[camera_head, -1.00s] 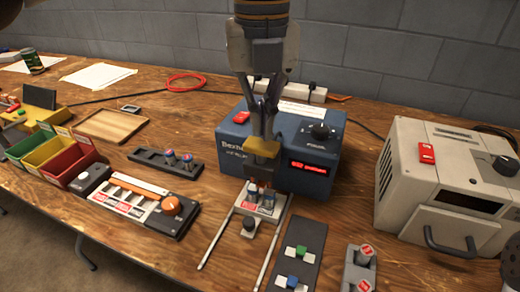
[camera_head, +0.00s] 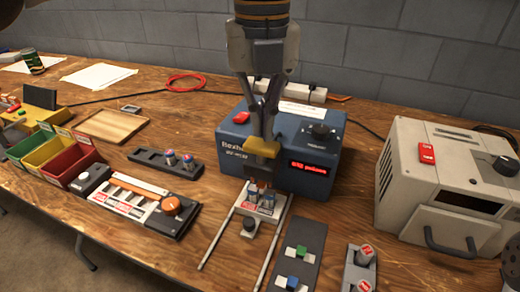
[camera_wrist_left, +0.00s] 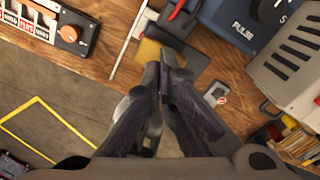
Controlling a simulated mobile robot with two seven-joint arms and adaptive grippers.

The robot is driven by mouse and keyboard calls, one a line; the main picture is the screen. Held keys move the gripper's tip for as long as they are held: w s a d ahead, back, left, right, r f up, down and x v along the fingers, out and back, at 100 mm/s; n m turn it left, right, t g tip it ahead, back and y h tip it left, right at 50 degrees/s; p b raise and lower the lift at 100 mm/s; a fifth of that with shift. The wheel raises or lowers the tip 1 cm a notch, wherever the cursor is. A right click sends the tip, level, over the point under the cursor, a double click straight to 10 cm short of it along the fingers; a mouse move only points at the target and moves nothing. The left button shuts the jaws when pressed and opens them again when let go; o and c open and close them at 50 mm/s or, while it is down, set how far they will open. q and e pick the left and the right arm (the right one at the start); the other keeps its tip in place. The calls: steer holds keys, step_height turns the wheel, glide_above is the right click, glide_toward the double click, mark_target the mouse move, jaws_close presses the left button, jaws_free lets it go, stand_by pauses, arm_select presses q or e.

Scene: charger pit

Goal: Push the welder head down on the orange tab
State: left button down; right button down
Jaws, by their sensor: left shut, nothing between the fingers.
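The welder (camera_head: 232,160) is a blue box with a red lit display, a black knob and a red switch. Its grey head (camera_head: 260,166) stands at the front, with the orange-yellow tab (camera_head: 258,147) on top. My left gripper (camera_head: 264,136) is shut and empty, pointing down, with its fingertips at the tab; they seem to touch it. In the left wrist view the tab (camera_wrist_left: 149,52) shows beside the closed fingertips (camera_wrist_left: 165,62). Below the head, small cells (camera_head: 262,200) sit in a pale holder (camera_head: 270,213) on two rails. My right gripper is not in view.
A beige machine (camera_head: 440,170) with a handle stands at the right. At the left are coloured bins (camera_head: 48,150), a slide-switch unit (camera_head: 140,205) and a wooden tray (camera_head: 110,125). The table's front edge is at lower left.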

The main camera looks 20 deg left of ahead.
mark_target(261, 144)
arm_select(q)
steer(key=shift+f, duration=0.1)
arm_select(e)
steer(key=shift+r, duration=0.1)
arm_select(q)
steer(key=shift+f+p, duration=0.5)
steer(key=shift+f, duration=0.9)
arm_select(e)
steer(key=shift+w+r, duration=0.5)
arm_select(q)
steer(key=shift+f, duration=0.4)
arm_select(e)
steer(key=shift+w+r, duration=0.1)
